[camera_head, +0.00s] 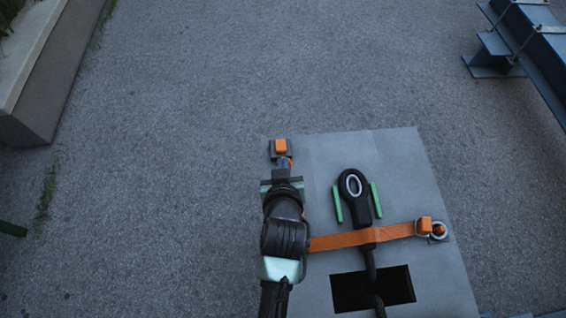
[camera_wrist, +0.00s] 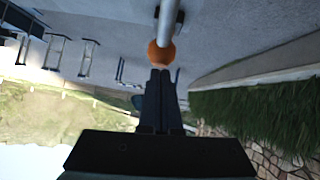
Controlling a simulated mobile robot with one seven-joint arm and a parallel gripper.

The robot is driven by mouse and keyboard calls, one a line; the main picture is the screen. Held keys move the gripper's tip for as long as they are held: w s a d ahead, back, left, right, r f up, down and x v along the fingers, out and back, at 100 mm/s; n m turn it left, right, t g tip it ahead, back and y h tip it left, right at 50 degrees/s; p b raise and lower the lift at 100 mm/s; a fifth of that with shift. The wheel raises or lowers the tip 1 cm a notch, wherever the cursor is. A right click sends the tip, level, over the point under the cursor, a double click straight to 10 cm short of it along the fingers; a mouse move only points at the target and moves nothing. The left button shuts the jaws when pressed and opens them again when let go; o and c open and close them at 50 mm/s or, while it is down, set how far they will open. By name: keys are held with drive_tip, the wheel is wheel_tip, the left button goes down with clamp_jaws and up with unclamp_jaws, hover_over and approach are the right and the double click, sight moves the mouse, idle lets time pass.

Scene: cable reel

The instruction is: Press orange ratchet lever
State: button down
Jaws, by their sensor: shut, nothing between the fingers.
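In the wrist view, a round orange knob (camera_wrist: 161,53) sits on the end of a grey rod (camera_wrist: 168,18), the lever. My gripper (camera_wrist: 160,74) is shut and empty, its fingertips right at the knob. I cannot tell whether they touch it. In the head view, my gripper (camera_head: 284,164) is over the left edge of the grey panel (camera_head: 400,155). My arm hides part of the mount and the left end of the orange strap (camera_head: 350,240).
The strap crosses a black cable with a ringed end (camera_head: 352,184) and meets an orange buckle (camera_head: 425,226) at right. Two green bars (camera_head: 376,200) flank the cable. A dark opening (camera_head: 350,292) lies nearer. Blue beams (camera_head: 535,45) stand far right; a concrete wall (camera_head: 40,80) stands left.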

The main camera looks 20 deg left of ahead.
drive_tip(key=shift+w, duration=0.1)
idle(0.3)
drive_tip(key=shift+w+a+f+g+p, duration=0.15)
drive_tip(key=shift+w+g+p, duration=0.2)
drive_tip(key=shift+p, duration=0.4)
drive_tip(key=f+g, duration=0.1)
drive_tip(key=w+f+g+h, duration=0.1)
drive_tip(key=f, duration=0.1)
drive_tip(key=w+a+f+g+p, duration=0.1)
drive_tip(key=shift+f, duration=0.25)
drive_tip(key=shift+w+f, duration=0.1)
drive_tip(key=shift+f, duration=0.25)
drive_tip(key=s+r+p, duration=0.1)
drive_tip(key=s+r, duration=0.1)
drive_tip(key=r, duration=0.4)
drive_tip(key=s+r+p, duration=0.1)
drive_tip(key=s+r, duration=0.1)
drive_tip(key=r, duration=0.4)
drive_tip(key=shift+s+d+r+p, duration=0.25)
drive_tip(key=shift+d+r+p, duration=0.05)
drive_tip(key=shift+p, duration=0.05)
